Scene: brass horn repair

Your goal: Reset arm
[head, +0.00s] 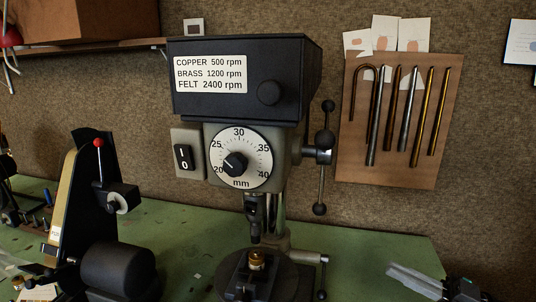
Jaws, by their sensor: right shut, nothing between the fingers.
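My right gripper (462,287) shows at the bottom right edge, low over the green bench. It is shut and holds nothing. My left gripper cannot be made out in this view.
A drill press (245,77) stands mid-bench, a small brass part (257,260) beneath its chuck. A belt grinder (100,215) stands left. Rods hang on a wooden wall board (400,172).

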